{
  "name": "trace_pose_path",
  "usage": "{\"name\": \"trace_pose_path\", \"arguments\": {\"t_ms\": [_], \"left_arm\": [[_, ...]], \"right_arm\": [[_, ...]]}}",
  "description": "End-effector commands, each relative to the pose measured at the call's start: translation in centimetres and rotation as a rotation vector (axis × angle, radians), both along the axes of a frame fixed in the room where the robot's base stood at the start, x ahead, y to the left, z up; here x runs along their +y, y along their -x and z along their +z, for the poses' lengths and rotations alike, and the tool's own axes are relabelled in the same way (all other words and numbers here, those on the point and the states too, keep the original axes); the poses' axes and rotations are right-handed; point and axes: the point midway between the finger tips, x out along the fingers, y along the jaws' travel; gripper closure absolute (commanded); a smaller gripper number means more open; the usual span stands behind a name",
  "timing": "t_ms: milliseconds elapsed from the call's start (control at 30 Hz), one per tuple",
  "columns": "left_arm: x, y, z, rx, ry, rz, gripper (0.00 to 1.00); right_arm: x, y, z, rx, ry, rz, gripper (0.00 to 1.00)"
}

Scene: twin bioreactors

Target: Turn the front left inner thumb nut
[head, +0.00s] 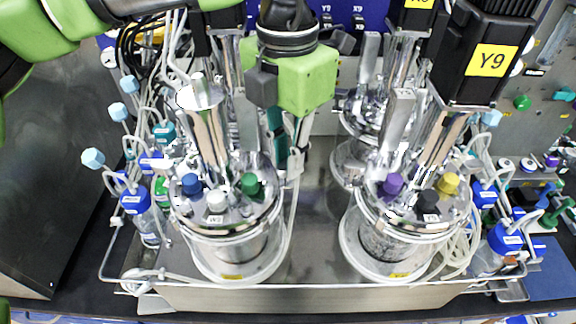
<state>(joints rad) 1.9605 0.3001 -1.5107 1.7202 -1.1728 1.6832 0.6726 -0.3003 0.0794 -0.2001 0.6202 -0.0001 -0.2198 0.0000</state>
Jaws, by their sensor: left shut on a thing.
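The front left bioreactor (232,240) is a glass vessel with a shiny metal lid carrying blue, white and green caps. My left gripper (291,168) comes down from above at the inner, right-hand side of this lid, just right of the green cap (250,184). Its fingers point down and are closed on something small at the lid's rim. The thumb nut itself is hidden or too small to make out between the fingertips. My right gripper is out of view.
The front right bioreactor (388,240) stands to the right, with purple, black and yellow caps and a black motor marked Y9 (488,58). Steel posts and tubing crowd around my left gripper. Bare steel base (318,235) lies between the two vessels. Small bottles (140,212) stand at the left.

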Motion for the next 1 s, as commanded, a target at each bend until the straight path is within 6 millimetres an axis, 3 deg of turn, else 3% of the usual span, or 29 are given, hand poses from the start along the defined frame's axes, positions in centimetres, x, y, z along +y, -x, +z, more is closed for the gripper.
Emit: {"name": "trace_pose_path", "arguments": {"t_ms": [100,400,700,1000], "left_arm": [[-0.1,-0.1,-0.4,-0.002,0.004,-0.109,1.0],[-0.1,-0.1,-0.1,-0.003,0.003,-0.371,1.0],[0.0,-0.1,0.1,-0.004,0.003,-0.549,1.0],[0.0,-0.1,0.2,-0.006,0.002,-0.621,1.0]], "right_arm": [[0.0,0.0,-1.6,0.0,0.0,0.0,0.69],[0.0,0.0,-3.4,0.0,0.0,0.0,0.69],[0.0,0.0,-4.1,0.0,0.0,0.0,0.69],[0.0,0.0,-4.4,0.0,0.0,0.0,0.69]]}}
